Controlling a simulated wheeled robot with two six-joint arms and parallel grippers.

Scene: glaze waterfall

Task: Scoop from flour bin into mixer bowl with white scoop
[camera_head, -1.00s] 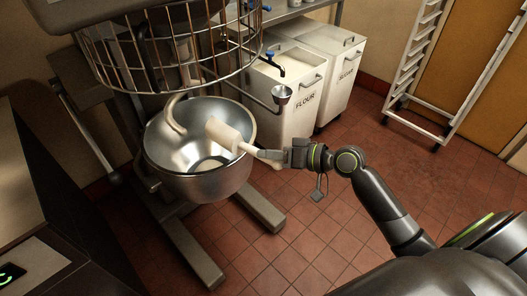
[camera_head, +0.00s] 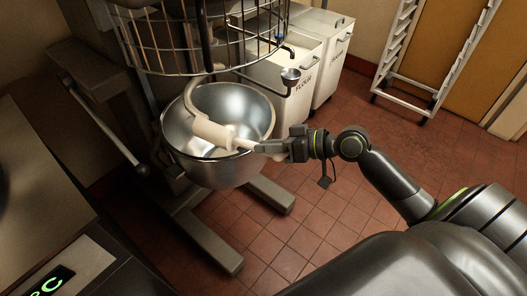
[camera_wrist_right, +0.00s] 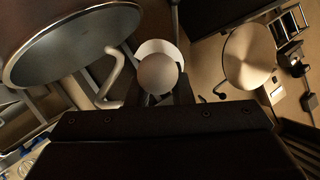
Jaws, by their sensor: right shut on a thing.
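The white scoop (camera_head: 212,132) is inside the steel mixer bowl (camera_head: 248,110), its head near the bowl's left-middle. Its handle reaches over the right rim. My right gripper (camera_head: 271,148) is shut on the handle, just outside that rim. The wrist view shows the scoop's pale rounded head (camera_wrist_right: 158,72) ahead of the gripper. I cannot tell whether flour is in the scoop, and it hides part of the bowl's inside. The white flour bin (camera_head: 297,72) stands behind and right of the bowl, partly behind the wire guard. My left gripper is out of view.
The wire guard (camera_head: 205,45) and the curved dough hook (camera_head: 190,95) hang over the bowl. A second white bin (camera_head: 333,50) stands beside the flour bin. A white rack (camera_head: 440,60) is at the back right. The tiled floor (camera_head: 300,225) before the bowl is clear.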

